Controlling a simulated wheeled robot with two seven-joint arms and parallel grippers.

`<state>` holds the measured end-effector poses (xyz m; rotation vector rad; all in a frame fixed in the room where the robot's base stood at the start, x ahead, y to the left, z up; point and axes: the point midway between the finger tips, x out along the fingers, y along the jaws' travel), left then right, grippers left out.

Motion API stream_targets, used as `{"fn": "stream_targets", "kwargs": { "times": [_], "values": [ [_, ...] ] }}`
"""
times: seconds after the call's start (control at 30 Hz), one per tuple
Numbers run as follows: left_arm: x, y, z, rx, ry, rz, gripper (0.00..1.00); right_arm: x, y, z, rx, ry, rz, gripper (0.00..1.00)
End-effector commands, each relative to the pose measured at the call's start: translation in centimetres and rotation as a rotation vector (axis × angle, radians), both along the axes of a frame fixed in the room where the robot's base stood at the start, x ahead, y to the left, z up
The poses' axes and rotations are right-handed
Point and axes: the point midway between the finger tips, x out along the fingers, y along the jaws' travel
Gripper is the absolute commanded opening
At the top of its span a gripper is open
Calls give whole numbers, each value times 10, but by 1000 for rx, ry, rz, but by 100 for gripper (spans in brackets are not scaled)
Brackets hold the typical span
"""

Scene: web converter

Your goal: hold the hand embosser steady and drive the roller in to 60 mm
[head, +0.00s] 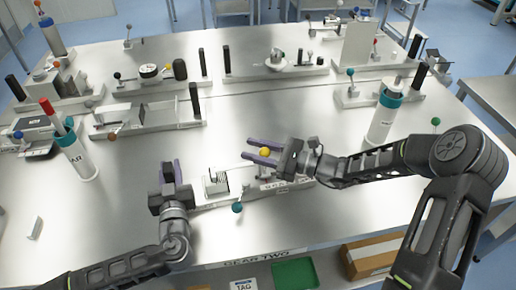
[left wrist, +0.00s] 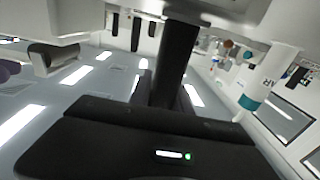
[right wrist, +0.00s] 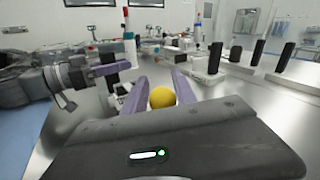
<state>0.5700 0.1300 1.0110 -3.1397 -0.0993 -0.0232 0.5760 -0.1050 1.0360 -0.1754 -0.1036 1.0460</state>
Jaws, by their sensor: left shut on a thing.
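The hand embosser, as I take it, is the pale device (head: 216,184) on a low base at the front middle of the table. A teal knob (head: 237,208) is at its front and a marked strip (head: 274,185) at its right. My left gripper (head: 171,173) is at its left end, shut on a black upright post (left wrist: 174,62). My right gripper (head: 262,150) is above its right side, fingers apart on either side of a yellow ball knob (head: 265,152); in the right wrist view the ball (right wrist: 162,97) sits between the fingers. I cannot tell whether they touch it. The roller is not clearly visible.
A white bottle with a teal band (head: 384,118) stands right, another bottle (head: 78,160) left. Several fixtures with black posts line the back, one (head: 150,117) close behind. A green tray (head: 295,273) and cardboard box (head: 368,258) lie below the front edge. The front left table is mostly clear.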

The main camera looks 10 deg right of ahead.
Motion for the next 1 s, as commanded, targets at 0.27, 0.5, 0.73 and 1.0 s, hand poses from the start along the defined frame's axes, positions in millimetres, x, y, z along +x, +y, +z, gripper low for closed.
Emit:
{"fn": "stream_targets", "kwargs": {
  "times": [0.27, 0.5, 0.73, 1.0],
  "values": [
    [0, 0, -11, 1, 24, 0, 0, 1, -1, -1, 1, 0, -3, 50],
    [0, 1, -11, 1, 24, 1, 0, 0, -4, -1, -1, -1, -4, 50],
    [0, 1, -11, 1, 24, 1, 0, -12, -25, -1, -1, -1, -7, 50],
    [0, 1, -11, 1, 24, 2, 0, -40, -72, -1, -2, -1, -7, 50]
  ]
}}
